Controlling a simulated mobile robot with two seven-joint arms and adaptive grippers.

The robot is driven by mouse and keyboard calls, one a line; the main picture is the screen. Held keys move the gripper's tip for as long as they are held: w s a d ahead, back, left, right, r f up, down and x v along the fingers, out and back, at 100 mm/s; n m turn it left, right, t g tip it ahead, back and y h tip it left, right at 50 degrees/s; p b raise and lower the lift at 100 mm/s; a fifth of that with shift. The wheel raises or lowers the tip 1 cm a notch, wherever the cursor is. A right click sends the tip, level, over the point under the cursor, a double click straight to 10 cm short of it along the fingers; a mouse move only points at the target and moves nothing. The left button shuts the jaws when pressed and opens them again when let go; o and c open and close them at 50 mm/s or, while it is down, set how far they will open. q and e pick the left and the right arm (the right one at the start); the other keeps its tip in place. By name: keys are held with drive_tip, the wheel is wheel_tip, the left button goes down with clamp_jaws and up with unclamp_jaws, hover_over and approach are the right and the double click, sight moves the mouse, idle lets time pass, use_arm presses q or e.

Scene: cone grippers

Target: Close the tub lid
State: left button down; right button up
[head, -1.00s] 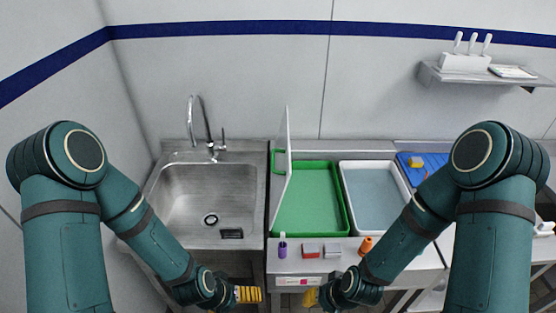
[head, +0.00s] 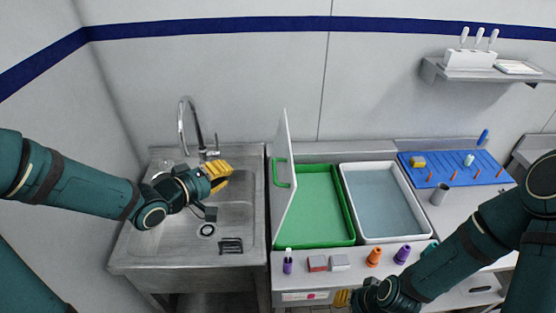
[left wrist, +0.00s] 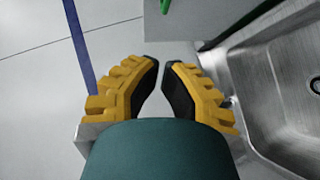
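The green tub (head: 324,242) is set into the counter in the head view. Its white lid (head: 287,215) stands nearly upright along the tub's left side, so the tub is open. A green handle (head: 282,173) is on the lid's left face. My left gripper (head: 223,175) is over the sink, left of the lid and apart from it. Its two yellow-backed fingers, also in the left wrist view (left wrist: 163,66), have a small gap with nothing between them. My right gripper (head: 342,298) is low at the counter's front, partly hidden by its arm; its fingertips are unclear.
The sink (head: 165,235) with its tall faucet (head: 183,125) lies under my left arm. A white-rimmed tub (head: 384,239) adjoins on the right. A purple bottle (head: 288,266), two small blocks (head: 340,262) and orange and purple cones (head: 374,257) line the front ledge.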

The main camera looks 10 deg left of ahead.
use_arm(q)
drive_tip(key=s+d+b+x, duration=0.1)
drive_tip(key=d+b+x, duration=0.1)
drive_tip(key=x, duration=1)
drive_tip(key=shift+d+f+b, duration=0.4)
drive_tip(key=shift+b, duration=0.05)
drive_tip(key=shift+d, duration=0.1)
